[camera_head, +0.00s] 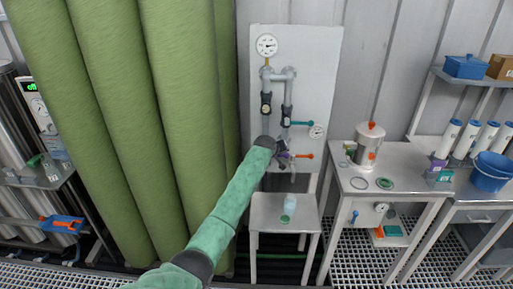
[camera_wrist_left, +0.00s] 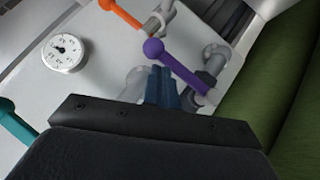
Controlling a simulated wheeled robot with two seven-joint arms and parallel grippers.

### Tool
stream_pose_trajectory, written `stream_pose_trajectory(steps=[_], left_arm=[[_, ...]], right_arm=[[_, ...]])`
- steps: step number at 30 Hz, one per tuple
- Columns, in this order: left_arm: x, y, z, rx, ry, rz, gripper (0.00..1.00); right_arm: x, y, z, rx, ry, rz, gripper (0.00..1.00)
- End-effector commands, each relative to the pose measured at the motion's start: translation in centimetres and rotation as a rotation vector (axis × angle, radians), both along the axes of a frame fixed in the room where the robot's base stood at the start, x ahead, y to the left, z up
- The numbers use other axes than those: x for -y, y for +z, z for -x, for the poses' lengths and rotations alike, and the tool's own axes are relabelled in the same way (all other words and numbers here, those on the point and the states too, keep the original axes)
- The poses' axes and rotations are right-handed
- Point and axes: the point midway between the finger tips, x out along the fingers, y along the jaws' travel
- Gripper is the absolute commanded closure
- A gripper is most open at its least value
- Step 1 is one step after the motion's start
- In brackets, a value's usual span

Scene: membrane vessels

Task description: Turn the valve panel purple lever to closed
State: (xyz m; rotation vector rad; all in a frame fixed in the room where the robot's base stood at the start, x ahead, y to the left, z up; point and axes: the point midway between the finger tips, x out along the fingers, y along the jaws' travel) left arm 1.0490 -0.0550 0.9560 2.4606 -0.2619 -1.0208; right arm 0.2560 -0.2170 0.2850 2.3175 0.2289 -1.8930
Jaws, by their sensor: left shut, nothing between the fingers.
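The white valve panel (camera_head: 315,75) hangs on the wall behind a small table. The purple lever (camera_wrist_left: 182,70) shows large in the left wrist view, its ball knob just beyond my fingertips and its bar running down to the right to a grey pipe fitting. In the head view only a little purple (camera_head: 284,155) shows beside my gripper. My left gripper (camera_head: 282,150) is in front of the lower pipes. Its blue-grey fingers (camera_wrist_left: 163,84) are shut and empty, close to the lever; I cannot tell whether they touch it. My right gripper is out of view.
An orange lever (camera_head: 303,156), a teal lever (camera_head: 303,123) and a small gauge (camera_head: 317,132) are close by on the panel. Green columns (camera_head: 180,100) rise at the left; a steel bench (camera_head: 410,187) is at the right.

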Motion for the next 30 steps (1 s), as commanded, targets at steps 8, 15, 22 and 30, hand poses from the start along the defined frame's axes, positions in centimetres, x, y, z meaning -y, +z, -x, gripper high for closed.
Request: stream_pose_trajectory(steps=[8,15,22,30], left_arm=[[0.0,-0.2,0.0,0.000,0.000,0.000,1.00],[0.0,-0.1,0.0,0.000,0.000,0.000,1.00],[-0.1,0.0,0.4,0.001,0.000,0.000,1.00],[-1.3,1.8,2.6,0.002,0.000,0.000,1.00]], right_arm=[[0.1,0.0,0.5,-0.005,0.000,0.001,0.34],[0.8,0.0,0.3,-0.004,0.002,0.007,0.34],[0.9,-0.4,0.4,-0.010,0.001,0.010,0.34],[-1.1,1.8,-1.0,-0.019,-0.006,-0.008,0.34]])
